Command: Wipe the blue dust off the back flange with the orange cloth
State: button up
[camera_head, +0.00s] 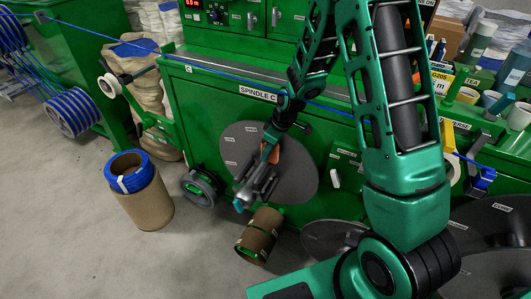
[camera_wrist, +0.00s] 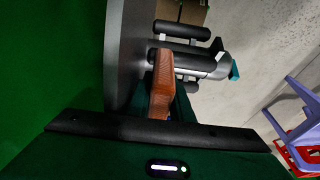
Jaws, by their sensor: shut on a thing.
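The back flange (camera_head: 240,150) is a large dark grey disc with small white labels, upright on the front of the green machine under the SPINDLE C sign. A grey spindle with a teal tip (camera_head: 240,205) sticks out from it. My gripper (camera_head: 272,146) is in front of the disc, shut on the orange cloth (camera_head: 271,153). In the wrist view the cloth (camera_wrist: 161,85) is a folded orange pad beside the flange's face (camera_wrist: 128,50), close to the spindle (camera_wrist: 195,62). I cannot tell whether it touches the face. I cannot make out blue dust.
A brown core (camera_head: 258,235) lies on the floor below the spindle. A cardboard tube with a blue coil (camera_head: 128,172) stands at left, beside a handwheel (camera_head: 200,188). A blue cable (camera_head: 225,74) runs above the flange. A purple stool (camera_wrist: 298,100) shows in the wrist view.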

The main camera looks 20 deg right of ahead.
aim_at(279, 148)
jog(key=shift+w+d, duration=0.15)
dwell(0.3)
jog(key=shift+s+d+r, duration=0.3)
jog(key=shift+s+d, duration=0.35)
jog(key=shift+s+d+r, duration=0.3)
jog(key=shift+s+d, duration=0.35)
jog(key=shift+d, duration=0.15)
jog(key=shift+w, duration=0.15)
jog(key=shift+w+a+f, duration=0.3)
jog(key=shift+w+a, duration=0.4)
jog(key=shift+w+a+f, duration=0.25)
jog(key=shift+w+a, duration=0.4)
jog(key=shift+s+a, duration=2.2)
jog(key=shift+s, duration=0.05)
